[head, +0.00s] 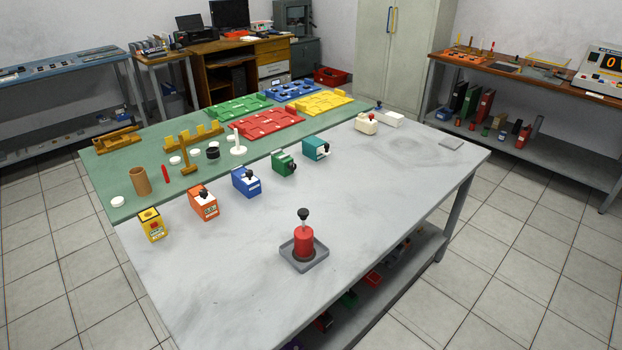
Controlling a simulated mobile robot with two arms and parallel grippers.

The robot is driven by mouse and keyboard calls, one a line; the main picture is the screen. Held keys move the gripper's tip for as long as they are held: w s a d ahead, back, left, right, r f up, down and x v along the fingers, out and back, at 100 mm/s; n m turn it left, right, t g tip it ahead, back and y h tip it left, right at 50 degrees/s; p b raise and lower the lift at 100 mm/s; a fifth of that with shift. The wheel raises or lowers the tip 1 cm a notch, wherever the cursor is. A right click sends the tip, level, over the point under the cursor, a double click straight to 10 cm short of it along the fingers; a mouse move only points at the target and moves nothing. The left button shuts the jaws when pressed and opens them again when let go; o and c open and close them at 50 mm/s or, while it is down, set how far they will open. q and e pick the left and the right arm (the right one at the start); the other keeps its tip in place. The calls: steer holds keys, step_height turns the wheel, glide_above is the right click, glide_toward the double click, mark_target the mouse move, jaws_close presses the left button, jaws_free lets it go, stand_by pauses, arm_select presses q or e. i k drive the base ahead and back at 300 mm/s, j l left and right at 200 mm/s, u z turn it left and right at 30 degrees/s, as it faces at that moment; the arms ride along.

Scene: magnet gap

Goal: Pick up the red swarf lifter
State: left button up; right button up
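The red swarf lifter (304,242) is a red cylinder with a thin stem and a black knob on top. It stands upright in a shallow grey square tray (291,262) near the front of the grey table. Nothing touches the knob. Neither of my grippers shows in the head view.
On the grey tabletop (230,290) stand a yellow box (151,225), an orange box (204,203), a blue box (246,181), a green box (284,163) and a teal box (317,148). A green mat (110,178) with fixtures lies behind. Tabletop around the tray is clear.

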mark_target(303, 240)
steer(key=k+l+z, duration=0.1)
steer(key=l+z, duration=0.15)
steer(key=z, duration=0.15)
steer(key=l+z, duration=0.35)
steer(key=k+j, duration=0.05)
steer(key=j, duration=0.05)
